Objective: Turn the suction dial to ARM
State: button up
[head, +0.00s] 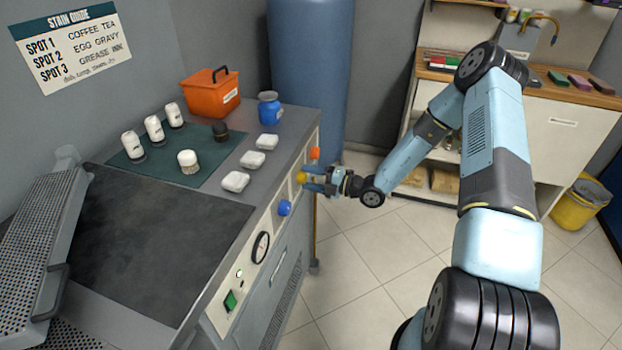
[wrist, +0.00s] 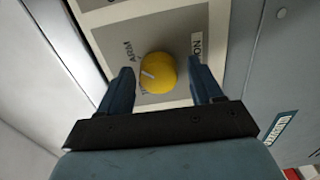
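The yellow suction dial (head: 301,177) is on the front panel of the grey pressing table. In the wrist view the dial (wrist: 160,75) carries a short white pointer line on its left part. The label ARM (wrist: 128,51) is up and left of the dial; another label below it is mostly hidden. I cannot tell exactly which label the pointer meets. My gripper (head: 319,180) is at the panel in front of the dial. In the wrist view my gripper (wrist: 163,82) is open, one finger on each side of the dial, with gaps showing between.
On the same panel are an orange control (head: 314,153), a blue knob (head: 285,208), a gauge (head: 260,247) and a green switch (head: 230,300). White pads, bottles and an orange box (head: 211,93) stand on the tabletop. The tiled floor is clear in front.

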jog(key=shift+o, duration=0.4)
jog(key=v, duration=1.3)
jog(key=shift+d, duration=0.35)
jog(key=shift+s+r, duration=0.1)
jog(key=s+r+n+g+h, duration=0.4)
jog(key=s+r+n, duration=0.2)
jog(key=r+n, duration=0.55)
jog(key=s+r+n+g+h, duration=0.4)
jog(key=s+r+n, duration=0.3)
jog(key=r+n, duration=0.4)
jog(key=s+d+r+n+t+h, duration=0.3)
jog(key=s+d+r+n+h, duration=0.1)
jog(key=s+r+n, duration=0.4)
jog(key=s+d+r+n+t+h, duration=0.4)
jog(key=s+r+n+h, duration=0.1)
jog(key=s+r+n, duration=0.4)
jog(key=shift+r+n, duration=0.15)
jog(key=shift+n, duration=0.2)
